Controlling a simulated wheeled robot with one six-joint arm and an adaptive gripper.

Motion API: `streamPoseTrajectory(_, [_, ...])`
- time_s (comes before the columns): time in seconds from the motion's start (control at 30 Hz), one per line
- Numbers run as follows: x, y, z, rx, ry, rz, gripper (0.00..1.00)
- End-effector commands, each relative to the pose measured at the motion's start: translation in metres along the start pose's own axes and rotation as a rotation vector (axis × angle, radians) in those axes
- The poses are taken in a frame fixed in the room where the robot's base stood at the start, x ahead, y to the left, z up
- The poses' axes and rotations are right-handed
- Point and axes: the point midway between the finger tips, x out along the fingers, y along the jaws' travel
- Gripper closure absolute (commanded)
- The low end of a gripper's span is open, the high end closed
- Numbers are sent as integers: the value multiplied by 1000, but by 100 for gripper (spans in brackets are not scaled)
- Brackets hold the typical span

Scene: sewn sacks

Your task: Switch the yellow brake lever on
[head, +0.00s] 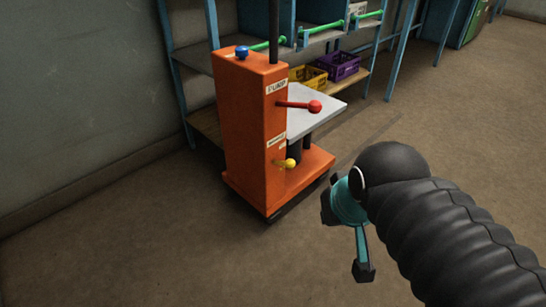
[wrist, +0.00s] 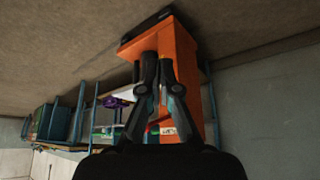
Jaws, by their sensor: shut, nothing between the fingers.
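The yellow brake lever (head: 291,163) is a short lever with a small yellow ball knob. It sticks out low on the right-hand side of the orange cabinet (head: 245,130), just below a small label. I cannot make it out in the wrist view. My gripper (wrist: 158,62) is shut and empty, with its fingers in front of the orange cabinet in the wrist view.
A red-knobbed lever (head: 313,106) juts out above the yellow one. A blue knob (head: 242,52) sits on the cabinet top. A pale platform (head: 318,112) is attached behind. Shelving with a yellow crate (head: 308,77) and a purple crate (head: 340,66) stands beyond. The floor in front is clear.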

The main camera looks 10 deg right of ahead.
Motion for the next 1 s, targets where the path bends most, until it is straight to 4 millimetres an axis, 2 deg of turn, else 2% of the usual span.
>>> streamPoseTrajectory(0.23, [0,0,-1,1,1,2,100])
streamPoseTrajectory(0.37, [5,9,-15,17,21,36,100])
streamPoseTrajectory(0.47, [15,27,-43,44,67,95,100])
streamPoseTrajectory(0.7, [56,74,-142,79,257,222,100])
streamPoseTrajectory(0.9, [103,92,-213,56,402,196,100])
streamPoseTrajectory(1.0, [133,92,-240,38,453,136,100])
